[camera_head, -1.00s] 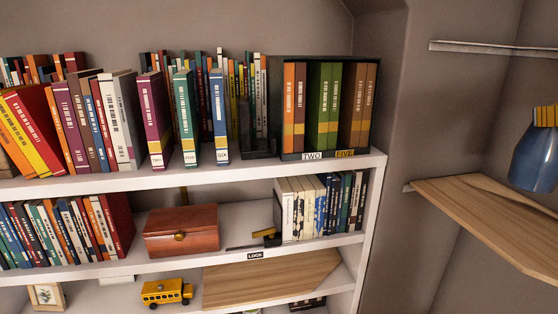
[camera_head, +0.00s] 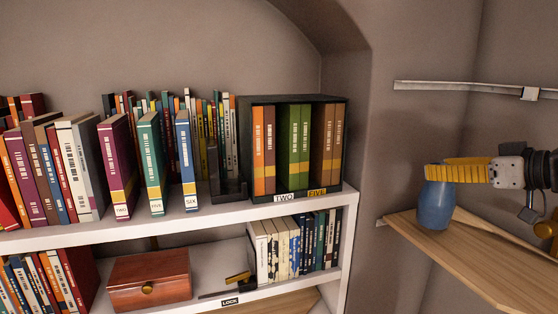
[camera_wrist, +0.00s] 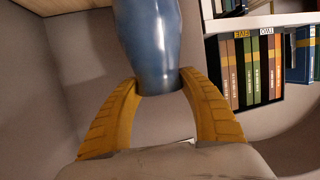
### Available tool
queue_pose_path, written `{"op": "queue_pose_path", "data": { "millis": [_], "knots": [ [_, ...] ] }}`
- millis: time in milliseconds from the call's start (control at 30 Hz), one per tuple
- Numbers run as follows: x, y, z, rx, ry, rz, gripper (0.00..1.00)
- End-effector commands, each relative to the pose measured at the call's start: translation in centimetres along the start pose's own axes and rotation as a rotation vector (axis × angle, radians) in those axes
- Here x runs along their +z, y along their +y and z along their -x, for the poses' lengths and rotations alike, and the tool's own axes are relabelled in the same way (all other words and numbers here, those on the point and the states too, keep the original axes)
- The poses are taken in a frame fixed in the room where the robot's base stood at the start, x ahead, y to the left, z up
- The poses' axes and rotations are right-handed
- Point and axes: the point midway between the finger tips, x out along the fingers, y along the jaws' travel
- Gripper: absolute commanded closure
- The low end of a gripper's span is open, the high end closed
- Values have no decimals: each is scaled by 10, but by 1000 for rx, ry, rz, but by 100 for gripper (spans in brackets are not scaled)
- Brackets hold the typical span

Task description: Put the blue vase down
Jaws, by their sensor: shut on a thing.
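The blue vase (camera_head: 436,206) is upright at the left part of the wooden wall shelf (camera_head: 480,255) in the head view. Its base overlaps the shelf board; I cannot tell whether it touches. My gripper (camera_head: 432,173), with yellow ribbed fingers, comes from the right and is shut around the vase's top. In the wrist view, the vase (camera_wrist: 152,45) lies between the two yellow fingertips of my gripper (camera_wrist: 161,80), which press on its narrow end. The vase's far end is cut off by the picture's top edge there.
A metal rail (camera_head: 455,88) runs along the wall above the shelf. A white bookcase (camera_head: 345,235) with books, a dark book box (camera_head: 343,150) and a wooden chest (camera_head: 150,280) stands to the left. The wooden shelf's middle looks bare.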

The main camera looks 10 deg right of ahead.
Motion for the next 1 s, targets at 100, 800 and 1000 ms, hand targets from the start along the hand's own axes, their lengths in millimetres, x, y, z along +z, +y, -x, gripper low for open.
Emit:
{"op": "queue_pose_path", "data": {
  "millis": [100,800,1000],
  "knots": [
    [13,0,-4,0,1,0,93],
    [20,0,-6,0,0,0,28],
    [16,0,-3,1,0,0,28]
  ]
}}
